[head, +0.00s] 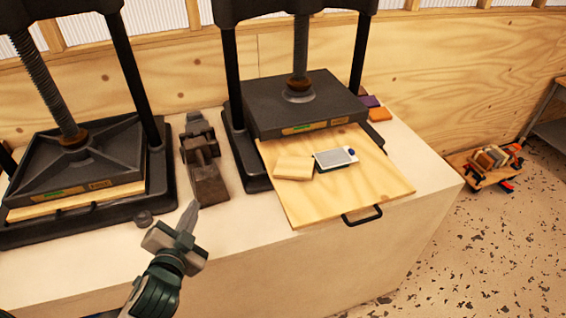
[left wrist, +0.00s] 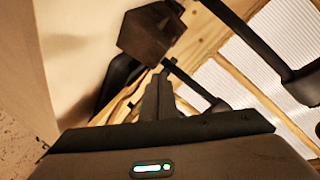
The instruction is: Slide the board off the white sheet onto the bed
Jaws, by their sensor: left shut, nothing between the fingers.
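A pale wooden board (head: 372,188) with a black handle (head: 362,215) sticks out from under the plate of the right press (head: 305,103). A small wooden block (head: 293,168) and a flat grey piece with a white rim (head: 336,157) lie on it. I cannot make out a separate white sheet; the press bed is mostly hidden under the board and plate. My left gripper (head: 190,216) is shut and empty, left of the board and apart from it, over the front of the bench. Its fingers also show in the left wrist view (left wrist: 158,95). My right gripper is not in view.
A low cart (head: 485,165) with blocks is on the floor.

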